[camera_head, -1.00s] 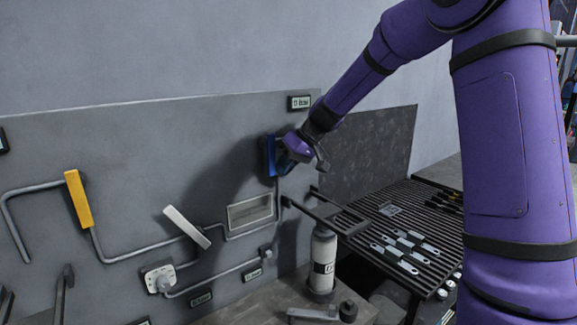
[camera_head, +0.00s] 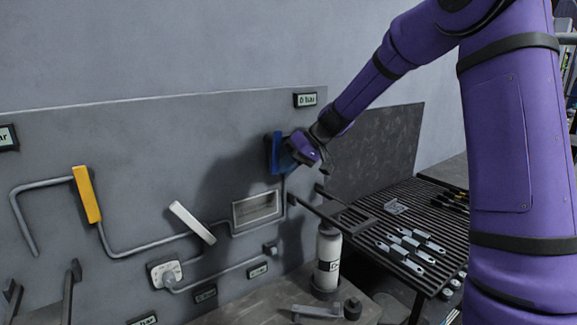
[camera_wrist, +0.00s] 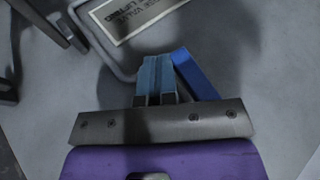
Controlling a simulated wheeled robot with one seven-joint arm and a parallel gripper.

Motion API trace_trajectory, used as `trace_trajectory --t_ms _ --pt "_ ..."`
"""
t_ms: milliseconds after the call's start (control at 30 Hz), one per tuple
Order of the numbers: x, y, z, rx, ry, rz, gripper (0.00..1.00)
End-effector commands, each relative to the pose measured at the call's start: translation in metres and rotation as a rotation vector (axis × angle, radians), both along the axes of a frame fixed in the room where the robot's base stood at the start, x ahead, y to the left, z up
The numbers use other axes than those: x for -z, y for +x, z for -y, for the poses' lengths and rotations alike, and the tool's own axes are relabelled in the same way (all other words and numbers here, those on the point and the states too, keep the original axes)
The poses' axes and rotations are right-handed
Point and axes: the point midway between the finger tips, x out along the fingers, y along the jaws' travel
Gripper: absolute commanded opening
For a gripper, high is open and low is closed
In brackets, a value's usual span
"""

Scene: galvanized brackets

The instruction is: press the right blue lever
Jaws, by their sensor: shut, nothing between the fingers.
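One blue lever (camera_head: 275,153) shows upright on the grey wall panel, at its right end below a small label. My gripper (camera_head: 288,156) is right beside its right side in the head view, with its fingertips partly hidden by the wrist. In the wrist view my gripper (camera_wrist: 156,75) has its two light-blue fingers shut side by side, with nothing between them. The blue lever (camera_wrist: 196,75) slants just to the right of the fingers there, its lower end hidden behind the gripper body. I cannot tell whether they touch.
A yellow lever (camera_head: 87,195) and a white lever (camera_head: 192,222) sit farther left on the panel, joined by grey pipes. A framed plate (camera_head: 257,209) is below the blue lever. A bottle (camera_head: 327,258) and a slatted table (camera_head: 424,232) with brackets stand below right.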

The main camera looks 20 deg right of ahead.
Motion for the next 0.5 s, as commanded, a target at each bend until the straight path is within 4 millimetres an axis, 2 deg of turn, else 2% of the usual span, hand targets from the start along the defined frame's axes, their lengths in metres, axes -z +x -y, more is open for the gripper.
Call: trace_trajectory --t_ms 500 --pt "0.004 -0.008 -0.031 0.001 0.453 -0.123 0.0"
